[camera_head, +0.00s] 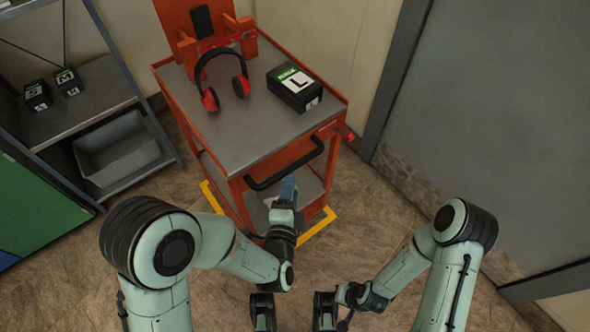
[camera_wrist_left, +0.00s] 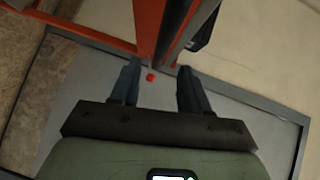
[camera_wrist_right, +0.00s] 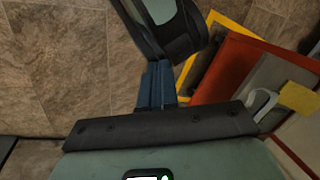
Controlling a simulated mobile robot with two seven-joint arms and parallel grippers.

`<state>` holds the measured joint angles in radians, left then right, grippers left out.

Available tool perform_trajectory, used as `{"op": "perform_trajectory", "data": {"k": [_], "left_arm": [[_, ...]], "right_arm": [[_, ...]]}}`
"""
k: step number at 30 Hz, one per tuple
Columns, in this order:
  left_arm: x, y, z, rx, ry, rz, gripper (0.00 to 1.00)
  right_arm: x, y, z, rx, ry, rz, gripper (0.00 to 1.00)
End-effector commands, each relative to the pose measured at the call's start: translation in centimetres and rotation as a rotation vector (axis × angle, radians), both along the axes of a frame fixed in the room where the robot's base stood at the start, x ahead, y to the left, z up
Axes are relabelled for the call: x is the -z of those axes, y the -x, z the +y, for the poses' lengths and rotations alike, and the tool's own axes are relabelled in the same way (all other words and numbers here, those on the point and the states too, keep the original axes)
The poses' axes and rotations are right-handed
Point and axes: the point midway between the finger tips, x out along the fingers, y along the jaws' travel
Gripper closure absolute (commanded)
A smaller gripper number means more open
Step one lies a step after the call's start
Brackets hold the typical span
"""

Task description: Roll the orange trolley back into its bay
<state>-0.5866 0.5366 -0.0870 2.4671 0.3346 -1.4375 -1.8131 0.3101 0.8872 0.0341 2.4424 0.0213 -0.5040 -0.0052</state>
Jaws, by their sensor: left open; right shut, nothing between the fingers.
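The orange trolley (camera_head: 238,152) stands against the back wall with its black handle (camera_head: 285,166) facing me. Yellow floor marks (camera_head: 318,226) of the bay show at its front left and front right corners. The trolley's wheels are hidden. My left gripper (camera_head: 288,190) is open with its blue fingers just below the handle; the left wrist view shows the fingers apart (camera_wrist_left: 158,88), with an orange part and a dark bar beyond the tips. I cannot tell whether it touches the handle. My right gripper (camera_wrist_right: 157,85) is shut and empty over the floor, apart from the trolley.
On the trolley top lie red-black headphones (camera_head: 225,83) and a black box marked L (camera_head: 295,87). A shelf with a grey bin (camera_head: 117,150) stands left. A grey door (camera_head: 490,110) is right. Floor right of the trolley is clear.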

Motion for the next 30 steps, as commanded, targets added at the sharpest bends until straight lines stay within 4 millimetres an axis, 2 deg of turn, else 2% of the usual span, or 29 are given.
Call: {"op": "perform_trajectory", "data": {"k": [1, 6, 12, 18, 25, 29, 30], "left_arm": [[0.0, -1.2, -0.1, -0.003, 0.001, -0.004, 0.54], [0.5, -4.6, -0.7, -0.001, 0.0, -0.003, 0.54], [0.8, -7.2, -1.2, 0.001, -0.001, -0.002, 0.54], [0.9, -8.1, -1.4, 0.002, 0.0, -0.002, 0.54], [0.9, -8.2, -1.4, 0.002, -0.001, -0.001, 0.54], [0.9, -8.1, -1.4, 0.002, -0.001, -0.001, 0.97], [0.9, -8.1, -1.4, 0.002, 0.0, -0.002, 1.0]], "right_arm": [[0.0, -0.2, -0.1, 0.001, 0.002, -0.004, 1.0], [0.4, -0.7, -0.4, 0.008, 0.009, -0.02, 1.0], [0.8, -1.3, -0.6, 0.014, 0.017, -0.035, 1.0], [0.9, -1.5, -0.7, 0.017, 0.02, -0.04, 1.0], [0.9, -1.5, -0.7, 0.017, 0.019, -0.041, 1.0], [0.9, -1.5, -0.7, 0.017, 0.019, -0.04, 1.0], [0.9, -1.5, -0.7, 0.017, 0.019, -0.04, 1.0]]}}
